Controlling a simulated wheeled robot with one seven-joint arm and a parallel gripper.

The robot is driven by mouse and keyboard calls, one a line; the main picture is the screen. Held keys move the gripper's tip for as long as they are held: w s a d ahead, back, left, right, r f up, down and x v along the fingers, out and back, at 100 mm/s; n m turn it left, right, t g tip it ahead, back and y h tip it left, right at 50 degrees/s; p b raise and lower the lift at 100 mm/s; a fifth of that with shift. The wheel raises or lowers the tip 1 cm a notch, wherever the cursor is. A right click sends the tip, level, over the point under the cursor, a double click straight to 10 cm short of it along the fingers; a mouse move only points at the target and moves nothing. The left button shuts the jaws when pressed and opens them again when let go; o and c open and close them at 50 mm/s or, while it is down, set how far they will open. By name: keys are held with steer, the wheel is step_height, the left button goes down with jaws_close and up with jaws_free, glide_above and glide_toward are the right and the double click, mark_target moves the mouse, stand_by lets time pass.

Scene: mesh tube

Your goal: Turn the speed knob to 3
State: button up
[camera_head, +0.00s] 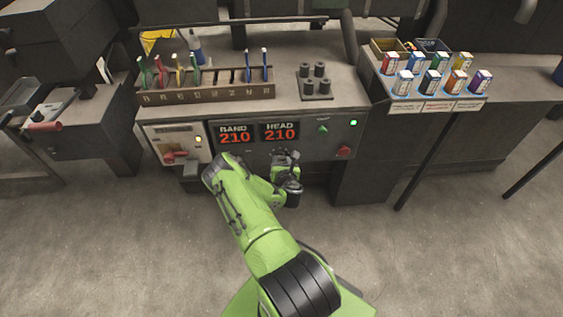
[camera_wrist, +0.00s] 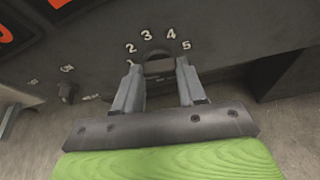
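The speed knob (camera_wrist: 158,62) shows in the wrist view as a dark round shape on the dark panel, under an arc of white numbers 1 to 5. Its pointer is too dark to read, so I cannot tell its setting. My gripper (camera_wrist: 159,76) is open, with its fingers apart, one on each side of the knob in the picture. I see no clear contact with the knob. The left finger partly covers the 1. In the head view my gripper (camera_head: 283,158) is at the front of the console, and my arm and gripper hide the knob.
A second, small dark knob (camera_wrist: 67,93) is at the left in the wrist view. A tool rack (camera_head: 205,93) stands on top.

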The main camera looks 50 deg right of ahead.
steer(key=shift+c, duration=1.3)
steer(key=shift+s+d+m+t+y, duration=0.15)
steer(key=shift+m+t+y, duration=0.45)
steer(key=shift+m, duration=0.5)
steer(key=m, duration=0.1)
steer(key=m+t, duration=0.2)
steer(key=shift+s+d+f+y, duration=0.1)
steer(key=shift+f+y, duration=0.15)
steer(key=shift+y, duration=0.05)
steer(key=m+t, duration=0.1)
steer(key=m, duration=0.1)
steer(key=m+t+b, duration=0.1)
steer(key=shift+s+f+m, duration=0.1)
steer(key=shift+f+m, duration=0.1)
steer(key=shift+m, duration=0.2)
steer(key=shift+f+m+t+b, duration=0.15)
steer(key=shift+m+t+b, duration=0.5)
steer(key=shift+m, duration=0.85)
